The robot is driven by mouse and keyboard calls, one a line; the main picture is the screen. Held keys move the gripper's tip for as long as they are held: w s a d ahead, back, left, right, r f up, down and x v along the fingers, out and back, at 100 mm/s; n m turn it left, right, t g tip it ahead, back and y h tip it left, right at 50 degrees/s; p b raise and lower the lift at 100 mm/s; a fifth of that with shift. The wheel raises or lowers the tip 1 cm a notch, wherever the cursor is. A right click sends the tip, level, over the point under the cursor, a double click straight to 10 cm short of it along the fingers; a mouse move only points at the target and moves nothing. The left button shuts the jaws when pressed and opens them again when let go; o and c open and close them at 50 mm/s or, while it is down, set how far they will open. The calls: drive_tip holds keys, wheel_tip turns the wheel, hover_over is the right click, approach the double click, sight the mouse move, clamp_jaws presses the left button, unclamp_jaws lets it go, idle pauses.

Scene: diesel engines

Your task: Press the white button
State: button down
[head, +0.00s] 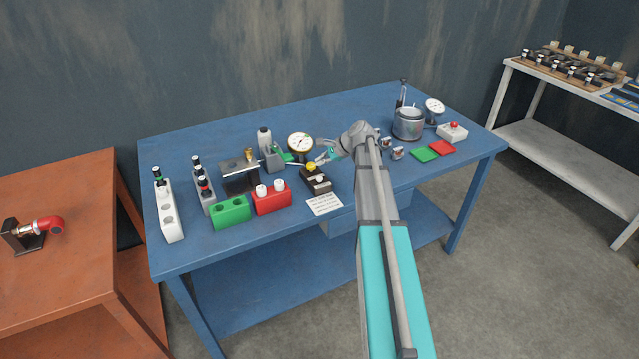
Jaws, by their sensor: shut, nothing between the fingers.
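A dark box (315,186) stands near the middle of the blue table. It has a yellow button (311,167) at its back end and a small white button (320,178) nearer its front. My gripper (318,161) is shut and empty, close to the back end of the box, beside the yellow button. It reaches in from the right, and the white button lies in front of it, uncovered. I cannot tell whether the fingertips touch the box.
A pressure gauge (300,143) stands just behind my gripper. A red block (271,203) with two white caps and a green block (231,212) stand to the left. A paper note (324,205) lies in front. At right are a metal pot (407,126) and a red-buttoned box (452,132).

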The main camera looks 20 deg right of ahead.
sight(321, 178)
drive_tip(key=shift+f+b, duration=1.6)
drive_tip(key=shift+f, duration=0.3)
drive_tip(key=shift+f, duration=0.15)
drive_tip(key=shift+f+b, duration=0.25)
drive_tip(key=shift+b, duration=0.2)
drive_tip(key=shift+f+b, duration=0.5)
idle(1.1)
drive_tip(key=shift+r, duration=0.1)
drive_tip(key=shift+r+p, duration=0.85)
drive_tip(key=shift+p, duration=0.15)
wheel_tip(321, 178, up, 5)
drive_tip(key=p, duration=0.5)
idle(0.4)
